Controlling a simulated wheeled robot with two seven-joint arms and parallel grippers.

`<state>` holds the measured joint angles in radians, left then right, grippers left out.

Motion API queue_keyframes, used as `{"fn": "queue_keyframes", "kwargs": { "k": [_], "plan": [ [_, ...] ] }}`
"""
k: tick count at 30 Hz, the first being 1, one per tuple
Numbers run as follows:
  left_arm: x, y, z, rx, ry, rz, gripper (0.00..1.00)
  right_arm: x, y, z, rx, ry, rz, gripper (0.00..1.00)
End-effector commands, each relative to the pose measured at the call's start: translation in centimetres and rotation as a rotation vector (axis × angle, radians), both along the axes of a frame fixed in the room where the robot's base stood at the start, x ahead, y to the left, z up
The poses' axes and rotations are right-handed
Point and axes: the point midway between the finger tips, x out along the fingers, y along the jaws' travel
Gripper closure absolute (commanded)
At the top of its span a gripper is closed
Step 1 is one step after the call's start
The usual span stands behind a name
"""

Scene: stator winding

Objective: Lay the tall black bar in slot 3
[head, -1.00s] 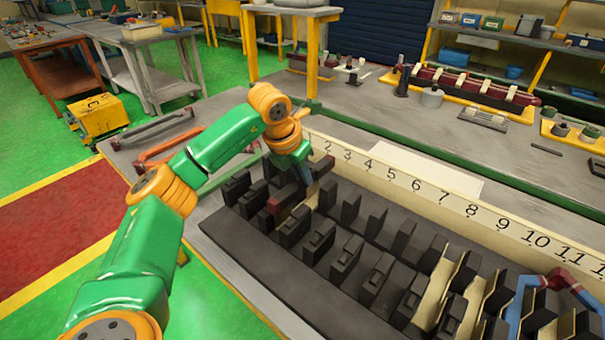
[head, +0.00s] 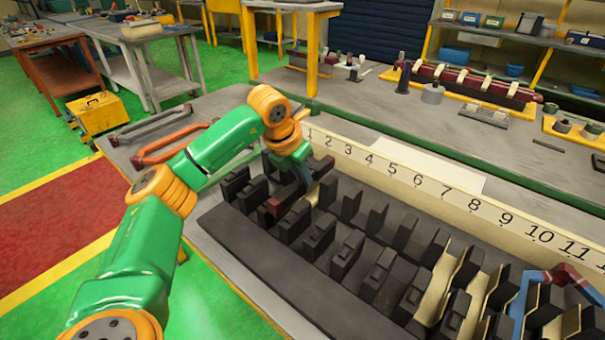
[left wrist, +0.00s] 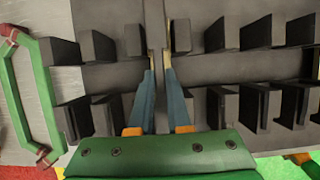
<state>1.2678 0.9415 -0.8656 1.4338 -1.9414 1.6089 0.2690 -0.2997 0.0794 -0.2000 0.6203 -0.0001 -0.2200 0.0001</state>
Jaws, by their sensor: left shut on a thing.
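My left gripper (head: 303,181) is shut on a dark bar with dark reddish ends (head: 271,207), which shows on both sides of the fingers. The bar lies along the slot direction, roughly in line with the 3 of the number strip (head: 445,197). I cannot tell whether it is seated at the slot bottom. In the left wrist view the fingers (left wrist: 159,72) point down into a gap between black teeth (left wrist: 134,40), with little room between them; they largely hide the bar. The black slotted block (head: 262,272) carries several rows of upright teeth. My right gripper is not seen.
A grey coil (head: 150,121) and an orange coil (head: 160,156) lie left of the block; a green coil (left wrist: 17,95) shows in the left wrist view. A blue coil (head: 522,300) with a reddish end sits at the right. Neighbouring teeth stand close around the fingers.

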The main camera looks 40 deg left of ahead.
Motion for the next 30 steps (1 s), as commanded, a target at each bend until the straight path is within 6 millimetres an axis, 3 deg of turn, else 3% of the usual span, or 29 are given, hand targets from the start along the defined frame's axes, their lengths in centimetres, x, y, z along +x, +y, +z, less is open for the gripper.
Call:
{"fn": "queue_keyframes", "kwargs": {
  "k": [30],
  "plan": [
    [0.0,0.0,-3.2,-0.001,-0.004,0.001,1.0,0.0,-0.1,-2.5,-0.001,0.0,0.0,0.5]
  ]
}}
